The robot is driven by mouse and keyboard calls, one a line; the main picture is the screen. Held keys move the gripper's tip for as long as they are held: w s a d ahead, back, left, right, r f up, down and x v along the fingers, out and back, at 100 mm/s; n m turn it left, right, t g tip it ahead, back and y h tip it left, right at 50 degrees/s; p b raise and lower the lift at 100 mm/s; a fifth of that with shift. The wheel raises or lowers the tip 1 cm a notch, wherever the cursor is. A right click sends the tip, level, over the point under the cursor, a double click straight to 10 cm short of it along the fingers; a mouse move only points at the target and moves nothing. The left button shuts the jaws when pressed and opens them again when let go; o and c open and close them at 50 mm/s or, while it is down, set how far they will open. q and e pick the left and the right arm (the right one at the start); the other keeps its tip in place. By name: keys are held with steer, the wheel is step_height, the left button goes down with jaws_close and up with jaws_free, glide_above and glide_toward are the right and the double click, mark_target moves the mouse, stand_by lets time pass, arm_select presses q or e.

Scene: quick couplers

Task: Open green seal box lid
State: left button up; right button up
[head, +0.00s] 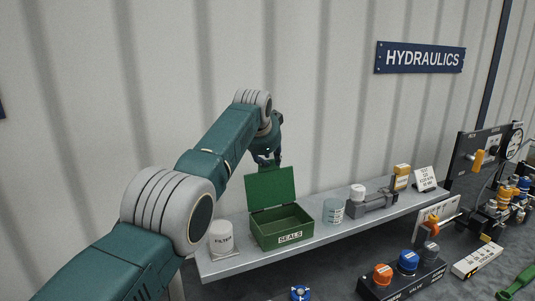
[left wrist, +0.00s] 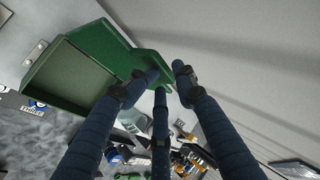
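The green seal box (head: 283,238), labelled SEALS, stands on the grey shelf with its lid (head: 271,190) raised and standing steeply open at the back. Its inside looks empty. My left gripper (head: 268,157) is just above the lid's top edge. In the left wrist view the box (left wrist: 65,75) and lid (left wrist: 105,45) are at the upper left. The left gripper's fingers (left wrist: 166,78) are spread there, near the lid's corner, with nothing held between them. I cannot tell whether a finger touches the lid. My right gripper is not in view.
A white FILTER container (head: 221,240) stands left of the box. A pale cup (head: 333,211) and a grey coupler-like part (head: 372,204) stand to its right on the shelf (head: 232,265). A valve block (head: 400,277) with coloured knobs sits lower in front. The corrugated wall is behind.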

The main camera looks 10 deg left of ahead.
arm_select(q)
steer(key=shift+a+r, duration=0.3)
steer(key=shift+r, duration=0.3)
steer(key=v, duration=1.1)
steer(key=shift+s+d+f, duration=0.25)
steer(key=shift+s+f, duration=0.1)
steer(key=shift+s, duration=0.05)
steer(key=shift+r, duration=0.1)
